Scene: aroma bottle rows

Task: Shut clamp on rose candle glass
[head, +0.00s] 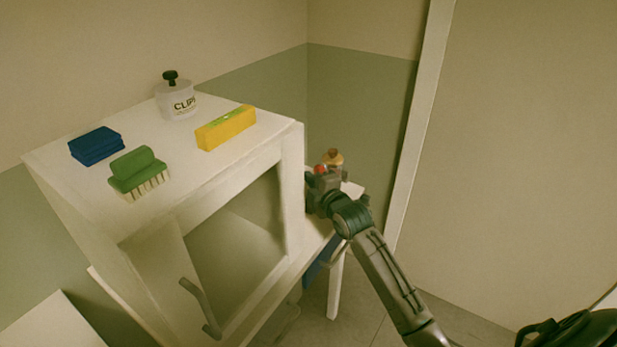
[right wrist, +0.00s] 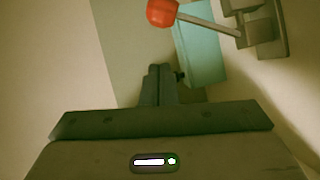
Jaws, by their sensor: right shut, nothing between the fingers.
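A clamp with a red ball-tipped lever (right wrist: 208,25) and a grey block (right wrist: 262,33) shows at the top of the right wrist view. In the head view its red ball (head: 320,169) shows just beyond my right gripper (head: 318,190), at the small white table behind the cabinet. My right gripper's fingers (right wrist: 160,72) are shut and empty, below the red ball in the wrist view and apart from it. I cannot pick out a rose candle glass. My left gripper is out of view.
The white cabinet (head: 215,185) stands left of my arm, its door (head: 165,275) open. On top are a blue block (head: 97,146), green brush (head: 138,172), white jar (head: 177,101) and yellow level (head: 226,127). A teal panel (right wrist: 200,50) shows beside the clamp.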

